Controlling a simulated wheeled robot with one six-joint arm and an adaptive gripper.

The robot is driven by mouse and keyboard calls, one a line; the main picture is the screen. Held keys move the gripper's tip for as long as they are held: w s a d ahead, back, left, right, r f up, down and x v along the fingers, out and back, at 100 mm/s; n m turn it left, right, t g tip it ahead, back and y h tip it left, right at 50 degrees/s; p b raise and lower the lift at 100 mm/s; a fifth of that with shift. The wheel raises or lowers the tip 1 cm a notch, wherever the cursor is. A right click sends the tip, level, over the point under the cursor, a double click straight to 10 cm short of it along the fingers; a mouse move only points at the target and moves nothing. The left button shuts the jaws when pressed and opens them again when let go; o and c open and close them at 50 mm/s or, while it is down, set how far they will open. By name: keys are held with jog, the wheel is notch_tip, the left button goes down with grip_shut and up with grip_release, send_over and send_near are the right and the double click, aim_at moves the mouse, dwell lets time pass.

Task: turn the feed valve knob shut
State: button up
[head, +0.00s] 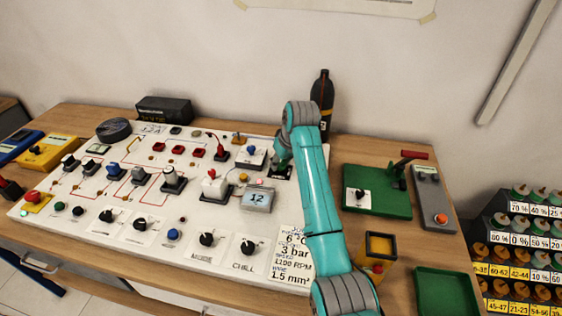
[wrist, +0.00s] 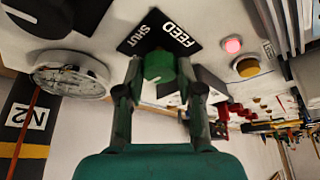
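The feed valve knob (wrist: 158,66) is a green knob in the wrist view, on a black plate (wrist: 133,42) marked FEED and SHUT, which appears upside down there. My gripper (wrist: 160,72) has one finger on each side of the knob, close to it. I cannot tell whether both fingertips touch it. In the head view my gripper (head: 282,160) is down at the back right of the white panel (head: 205,215). My arm and gripper hide most of the knob there. The knob's pointer cannot be read clearly.
A dark bottle (head: 322,97) stands behind my arm. A green board (head: 377,200) lies right of my arm.

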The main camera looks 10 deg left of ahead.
jog(key=shift+m, duration=0.3)
jog(key=shift+c, duration=0.3)
jog(key=m+t+h, duration=0.1)
jog(key=m, duration=0.2)
jog(key=shift+s+a+m, duration=0.1)
jog(key=shift+a+m, duration=0.05)
jog(key=shift+m, duration=0.25)
jog(key=m+h, duration=0.2)
jog(key=m, duration=0.2)
jog(key=shift+m, duration=0.3)
jog(key=m+h, duration=0.1)
jog(key=m, duration=0.3)
jog(key=shift+a+h, duration=0.15)
jog(key=shift+h, duration=0.25)
jog(key=shift+m+g+h, duration=0.3)
jog(key=shift+m+h, duration=0.05)
jog(key=shift+m, duration=0.85)
jog(key=shift+m+g+h, duration=0.3)
jog(key=shift+m+h, duration=0.05)
jog(key=shift+m, duration=0.85)
jog(key=o, duration=1.2)
jog(key=shift+c, duration=0.2)
jog(key=shift+r, duration=0.1)
